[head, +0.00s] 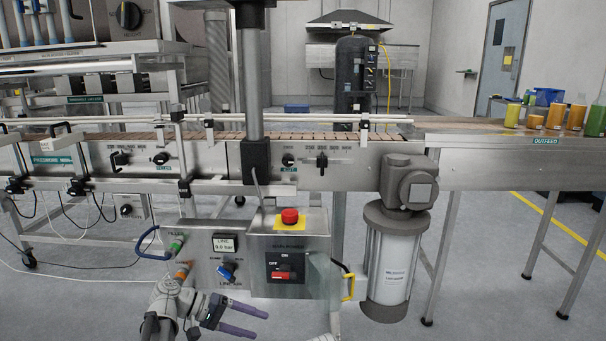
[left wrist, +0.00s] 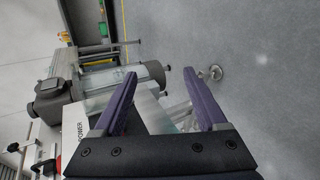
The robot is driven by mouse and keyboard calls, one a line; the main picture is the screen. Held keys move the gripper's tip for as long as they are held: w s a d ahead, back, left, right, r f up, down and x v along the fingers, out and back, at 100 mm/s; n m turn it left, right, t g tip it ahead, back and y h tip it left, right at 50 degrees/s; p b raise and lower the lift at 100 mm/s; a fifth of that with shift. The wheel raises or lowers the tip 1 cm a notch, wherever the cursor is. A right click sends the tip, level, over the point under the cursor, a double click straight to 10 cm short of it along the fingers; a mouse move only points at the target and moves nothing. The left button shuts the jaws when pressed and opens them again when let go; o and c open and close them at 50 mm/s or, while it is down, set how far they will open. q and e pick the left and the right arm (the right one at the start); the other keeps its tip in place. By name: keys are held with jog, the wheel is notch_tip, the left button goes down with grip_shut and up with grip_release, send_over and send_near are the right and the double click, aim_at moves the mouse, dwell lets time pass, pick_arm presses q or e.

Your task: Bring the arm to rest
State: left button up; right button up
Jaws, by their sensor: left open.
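My left arm (head: 170,305) comes in at the bottom of the head view, in front of and below the grey control boxes. Its gripper (head: 261,326) points to the right, with its two purple fingers apart and nothing between them. In the left wrist view the open fingers (left wrist: 160,74) show an empty gap, with grey floor and part of the machine behind. The gripper is below the main power box (head: 257,250), and I see no clear contact with it. My right gripper is in neither view.
The power box carries a red emergency button (head: 290,216) and a red switch (head: 284,275). A blue handle (head: 147,243) and a yellow handle (head: 348,288) stick out beside the boxes. Open floor (head: 480,270) lies beyond.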

pick_arm(q)
jog(key=s+d+r+m+g+y+p, duration=0.1)
jog(key=s+d+m+y+p, duration=0.25)
jog(key=s+y+p, duration=0.35)
jog(key=s+d+r+m+g+y+p, duration=0.15)
jog(key=s+d+y+p, duration=0.35)
jog(key=s, duration=0.5)
notch_tip(320, 180, up, 37)
jog(key=a+m+t+y+p, duration=0.1)
jog(key=p, duration=3.7)
jog(key=shift+a+r+y, duration=0.15)
jog(key=shift+a+y, duration=0.1)
jog(key=shift+y, duration=0.05)
